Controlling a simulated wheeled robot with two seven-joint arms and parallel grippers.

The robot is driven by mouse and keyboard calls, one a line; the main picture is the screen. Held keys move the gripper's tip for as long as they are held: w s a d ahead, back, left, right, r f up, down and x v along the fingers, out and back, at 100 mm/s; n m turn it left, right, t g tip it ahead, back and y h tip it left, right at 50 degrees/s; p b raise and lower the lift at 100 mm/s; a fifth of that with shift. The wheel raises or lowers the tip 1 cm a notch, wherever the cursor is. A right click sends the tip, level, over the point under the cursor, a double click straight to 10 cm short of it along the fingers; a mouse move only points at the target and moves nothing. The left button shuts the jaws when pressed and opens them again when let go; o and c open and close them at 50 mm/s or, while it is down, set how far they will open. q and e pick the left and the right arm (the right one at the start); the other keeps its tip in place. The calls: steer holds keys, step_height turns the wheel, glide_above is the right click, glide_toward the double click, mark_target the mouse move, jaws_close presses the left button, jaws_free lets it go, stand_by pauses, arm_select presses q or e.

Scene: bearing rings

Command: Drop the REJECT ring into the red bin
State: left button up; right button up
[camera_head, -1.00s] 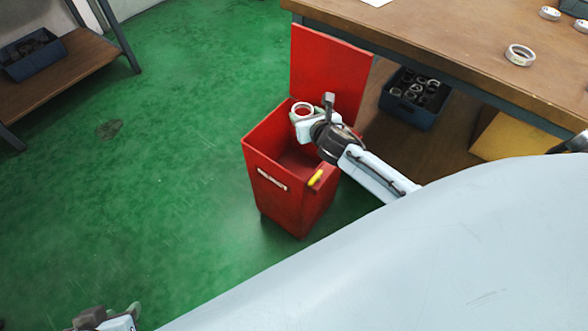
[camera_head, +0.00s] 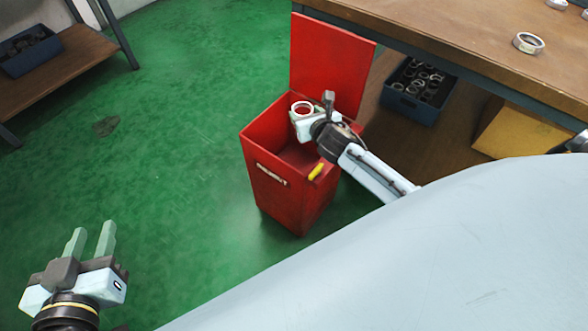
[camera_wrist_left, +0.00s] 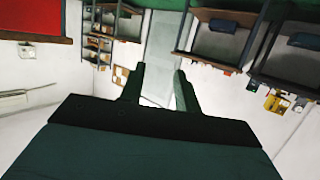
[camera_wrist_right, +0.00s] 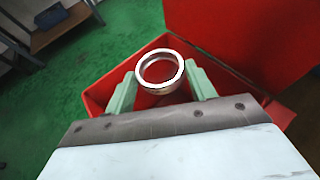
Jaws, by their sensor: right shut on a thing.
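The red bin (camera_head: 283,196) stands on the green floor with its lid (camera_head: 331,62) swung up at the back. A metal ring (camera_head: 303,109) is between the fingers of my right gripper (camera_head: 303,113), over the bin's open mouth. In the right wrist view the ring (camera_wrist_right: 161,69) sits between the two green fingers, with the bin's red inside behind it. Whether this ring is marked REJECT cannot be read. My left gripper (camera_head: 90,243) is open and empty at the lower left, over the floor, with its fingers pointing up in the picture.
A wooden workbench (camera_head: 450,45) at the upper right carries another ring (camera_head: 528,43). Under it are a blue crate (camera_head: 405,105) of rings and a yellow box (camera_head: 520,138). A shelf (camera_head: 75,60) with a blue bin stands at the left. Open floor lies between.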

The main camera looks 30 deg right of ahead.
arm_select(q)
steer(key=shift+r, duration=0.2)
arm_select(e)
steer(key=o, duration=1.1)
steer(key=p+v, duration=0.2)
steer(key=v, duration=0.1)
steer(key=shift+s+r, duration=0.15)
steer(key=shift+s, duration=0.15)
arm_select(q)
steer(key=s+a+f+g+y+p, duration=0.2)
steer(key=s+a+f+g, duration=0.1)
steer(key=s+f+g, duration=0.2)
steer(key=s+a+f+g+y+p, duration=0.1)
steer(key=s+a+f+g, duration=0.3)
steer(key=f, duration=0.6)
steer(key=shift+s+n+g+y+p, duration=0.45)
steer(key=shift+s+g, duration=0.55)
steer(key=shift+s, duration=0.3)
arm_select(e)
steer(key=v, duration=0.9)
steer(key=shift+s, duration=0.3)
